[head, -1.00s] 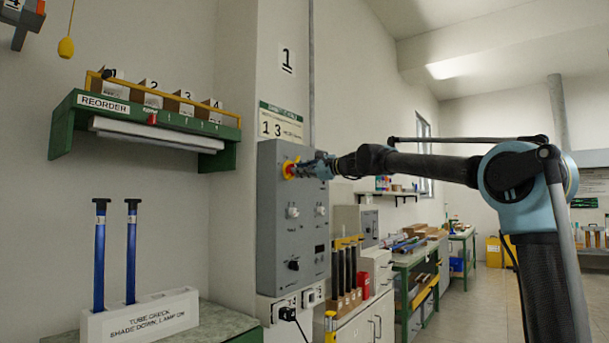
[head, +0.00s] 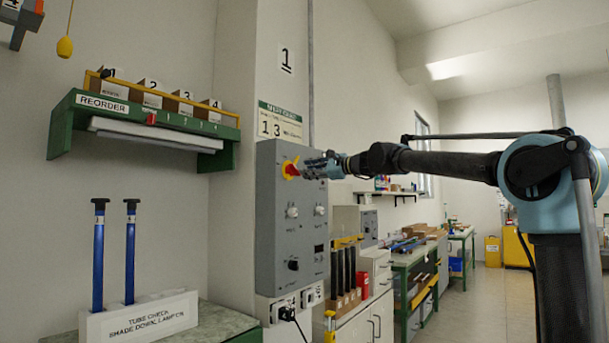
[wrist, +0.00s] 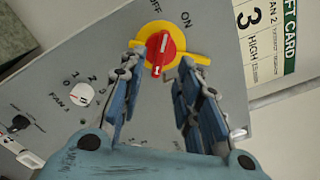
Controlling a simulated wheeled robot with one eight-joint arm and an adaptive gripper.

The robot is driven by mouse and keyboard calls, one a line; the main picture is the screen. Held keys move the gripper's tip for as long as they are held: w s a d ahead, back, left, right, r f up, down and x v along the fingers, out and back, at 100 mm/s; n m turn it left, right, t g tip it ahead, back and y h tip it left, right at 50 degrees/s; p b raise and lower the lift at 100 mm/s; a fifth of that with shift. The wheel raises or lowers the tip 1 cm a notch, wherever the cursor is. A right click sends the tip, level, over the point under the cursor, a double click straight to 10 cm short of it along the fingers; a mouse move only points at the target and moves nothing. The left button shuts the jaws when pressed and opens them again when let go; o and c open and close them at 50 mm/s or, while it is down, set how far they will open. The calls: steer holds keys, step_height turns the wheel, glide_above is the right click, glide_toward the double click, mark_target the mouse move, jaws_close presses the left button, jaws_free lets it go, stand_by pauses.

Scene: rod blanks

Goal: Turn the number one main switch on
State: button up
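The main switch is a red rotary handle (wrist: 160,52) on a yellow plate (wrist: 199,59), on the grey panel (wrist: 115,45); OFF and ON are printed above it in the wrist view. The handle's long axis is near upright there, and I cannot tell which word it points to. The switch also shows in the head view (head: 290,168), high on the panel (head: 280,225). In the head view my gripper (head: 306,166) is right at the switch; contact is unclear.
White knobs (head: 292,211) and a black knob (head: 293,265) sit lower on the panel. A shift card (head: 281,122) hangs above it. A green reorder shelf (head: 145,120) and blue tubes (head: 131,255) are to the left.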

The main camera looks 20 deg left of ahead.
steer(key=v, duration=0.7)
steer(key=shift+d, duration=0.2)
